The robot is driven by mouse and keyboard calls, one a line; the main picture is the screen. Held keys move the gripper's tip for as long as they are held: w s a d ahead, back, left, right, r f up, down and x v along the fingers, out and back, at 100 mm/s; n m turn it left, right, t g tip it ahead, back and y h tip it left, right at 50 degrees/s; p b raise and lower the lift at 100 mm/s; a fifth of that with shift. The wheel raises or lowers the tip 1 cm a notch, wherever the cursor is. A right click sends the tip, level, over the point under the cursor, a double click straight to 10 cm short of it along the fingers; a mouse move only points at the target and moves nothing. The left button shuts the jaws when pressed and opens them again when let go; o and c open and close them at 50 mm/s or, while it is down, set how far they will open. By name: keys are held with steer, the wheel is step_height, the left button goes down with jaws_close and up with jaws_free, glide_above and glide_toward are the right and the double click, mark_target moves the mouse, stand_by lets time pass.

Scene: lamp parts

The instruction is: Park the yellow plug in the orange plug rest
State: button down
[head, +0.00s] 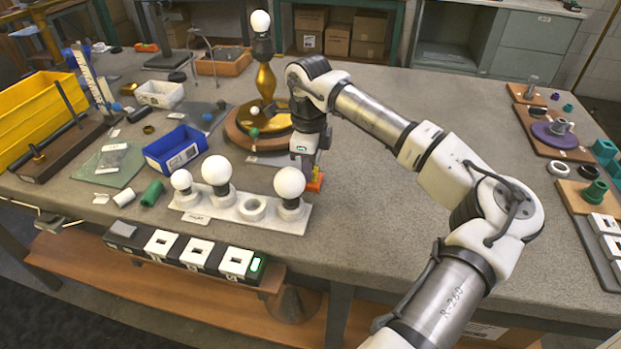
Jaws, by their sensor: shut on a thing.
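My gripper (308,165) points down over the middle of the table, behind the white bulb tray. It is shut on the yellow plug (315,174), of which only a small bit shows at the fingertips. The orange plug rest (316,185) is right below the fingers, small and partly covered by them. The plug is at or just above the rest; I cannot tell whether it is seated in it.
A white tray (228,207) with several round bulbs stands close in front of my gripper. A brass lamp (266,85) on a round wooden base (240,138) stands behind left. A blue bin (176,150) is at left.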

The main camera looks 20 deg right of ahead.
steer(key=c, duration=1.2)
jaws_free()
steer(key=shift+r, duration=0.1)
